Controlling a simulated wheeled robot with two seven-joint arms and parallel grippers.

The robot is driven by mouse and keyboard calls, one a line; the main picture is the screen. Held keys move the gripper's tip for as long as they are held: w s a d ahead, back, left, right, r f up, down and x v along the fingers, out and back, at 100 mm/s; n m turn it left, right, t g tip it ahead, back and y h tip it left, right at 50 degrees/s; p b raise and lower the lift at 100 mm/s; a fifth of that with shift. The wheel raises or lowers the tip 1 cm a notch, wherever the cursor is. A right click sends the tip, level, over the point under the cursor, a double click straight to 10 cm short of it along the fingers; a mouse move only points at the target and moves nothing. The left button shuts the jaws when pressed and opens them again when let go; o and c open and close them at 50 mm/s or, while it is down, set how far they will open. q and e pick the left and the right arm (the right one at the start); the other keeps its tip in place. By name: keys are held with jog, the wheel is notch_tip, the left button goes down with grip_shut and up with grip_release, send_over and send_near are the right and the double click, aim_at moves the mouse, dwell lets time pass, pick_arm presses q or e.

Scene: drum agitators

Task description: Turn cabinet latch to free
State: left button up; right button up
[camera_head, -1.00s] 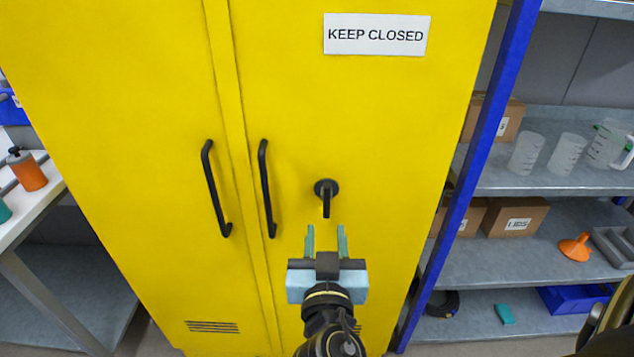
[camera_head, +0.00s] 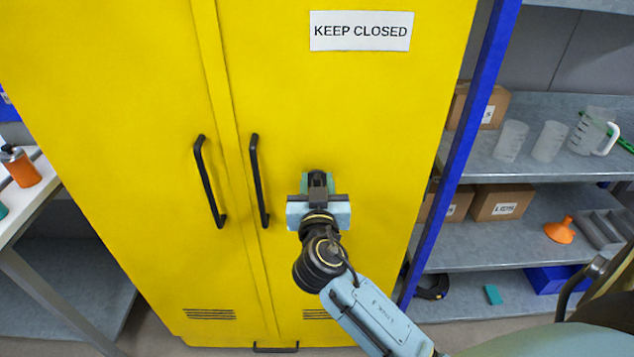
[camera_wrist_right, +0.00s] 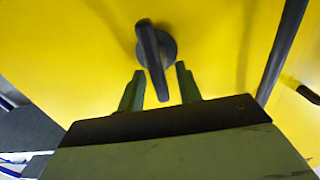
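The yellow cabinet (camera_head: 340,110) has a black latch (camera_head: 317,178) on its right door. In the right wrist view the latch (camera_wrist_right: 152,55) is a black lever on a round base, its free end lying between my two green fingertips. My right gripper (camera_head: 318,185) is at the latch in the head view and hides much of it. In the right wrist view the right gripper (camera_wrist_right: 157,88) is open, one finger on each side of the lever with gaps showing. My left gripper is not in view.
Two black door handles (camera_head: 208,182) and (camera_head: 259,180) stand left of the latch. A "KEEP CLOSED" sign (camera_head: 361,31) is above it. A blue post (camera_head: 462,150) and grey shelves (camera_head: 470,252) with boxes and beakers stand at the right. A white table (camera_head: 30,205) is at the left.

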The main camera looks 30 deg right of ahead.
jog(key=c, duration=0.3)
grip_shut()
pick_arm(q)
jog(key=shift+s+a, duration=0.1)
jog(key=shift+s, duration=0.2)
pick_arm(e)
jog(key=shift+n, duration=0.4)
jog(key=n, duration=0.2)
jog(key=shift+w+a+n, duration=0.15)
jog(key=shift+a+n, duration=0.1)
jog(key=shift+n, duration=0.05)
jog(key=n, duration=0.3)
jog(key=shift+w+a+f+n+p, duration=0.2)
jog(key=shift+a+n+p, duration=0.1)
jog(key=shift+n, duration=0.1)
pick_arm(q)
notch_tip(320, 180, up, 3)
jog(key=p, duration=0.2)
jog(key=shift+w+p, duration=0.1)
jog(key=shift+p, duration=0.2)
pick_arm(e)
jog(key=n, duration=0.3)
jog(key=f+n, duration=0.1)
jog(key=n, duration=0.6)
jog(key=shift+w+a+f+n, duration=0.15)
jog(key=shift+a+f+n, duration=0.2)
jog(key=shift+n, duration=0.05)
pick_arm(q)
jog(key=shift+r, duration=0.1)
